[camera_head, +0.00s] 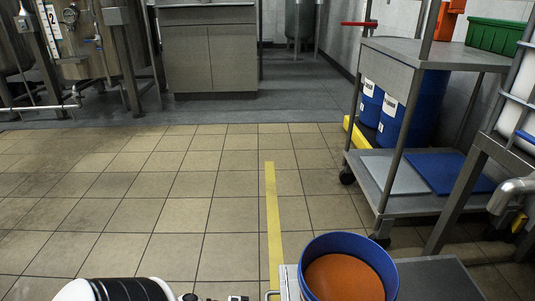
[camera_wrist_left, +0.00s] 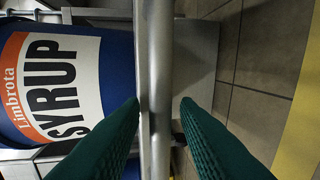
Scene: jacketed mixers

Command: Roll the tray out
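The tray is a grey flat platform (camera_head: 435,278) at the bottom right of the head view, carrying a blue drum (camera_head: 388,262) with orange contents. In the left wrist view the drum (camera_wrist_left: 118,60) shows a Limbrota SYRUP label, and a metal bar (camera_wrist_left: 158,60) runs across the picture beside the grey platform (camera_wrist_left: 197,60). My left gripper (camera_wrist_left: 160,101) has its green fingers on either side of this bar, with a narrow gap visible on the right. My left arm shows at the bottom of the head view; its fingers are not clear there. My right gripper is not in view.
A yellow floor line (camera_head: 273,215) runs ahead from the tray. The tiled floor (camera_head: 180,205) left of it is clear. Steel tanks (camera_head: 80,55) and a cabinet (camera_head: 208,58) stand at the back.

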